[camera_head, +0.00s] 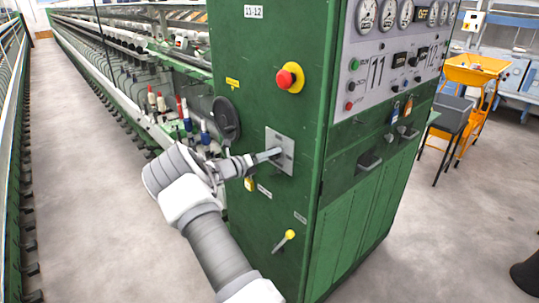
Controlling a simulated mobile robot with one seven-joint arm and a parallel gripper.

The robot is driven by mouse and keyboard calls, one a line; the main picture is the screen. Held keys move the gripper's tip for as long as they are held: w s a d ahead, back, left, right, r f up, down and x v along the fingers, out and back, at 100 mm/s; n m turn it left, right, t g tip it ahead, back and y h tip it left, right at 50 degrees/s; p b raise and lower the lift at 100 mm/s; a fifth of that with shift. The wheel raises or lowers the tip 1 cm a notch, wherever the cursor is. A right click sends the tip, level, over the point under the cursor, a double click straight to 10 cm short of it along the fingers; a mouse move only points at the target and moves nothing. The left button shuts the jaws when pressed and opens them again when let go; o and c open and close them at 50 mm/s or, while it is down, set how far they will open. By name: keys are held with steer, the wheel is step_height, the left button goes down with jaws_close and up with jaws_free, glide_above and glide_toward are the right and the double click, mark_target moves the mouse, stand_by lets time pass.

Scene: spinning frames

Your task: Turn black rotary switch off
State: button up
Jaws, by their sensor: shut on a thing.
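My gripper (268,155) reaches in from the lower left to a grey metal plate (284,141) on the green end cabinet (262,52). Its fingertips are at the middle of the plate, shut on a small part there, the black rotary switch. The fingers hide most of the switch, and I cannot tell which way it points.
A red push button on a yellow base (290,78) sits above the plate. A black round handwheel (226,117) is to the left.

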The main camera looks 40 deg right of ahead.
steer(key=o, duration=1.4)
steer(key=a+b, duration=0.1)
steer(key=a, duration=0.4)
steer(key=s+a+r+b, duration=0.1)
steer(key=a, duration=0.5)
steer(key=a+b, duration=0.1)
steer(key=a, duration=0.5)
steer(key=shift+s+a+r, duration=0.15)
steer(key=shift+r, duration=0.1)
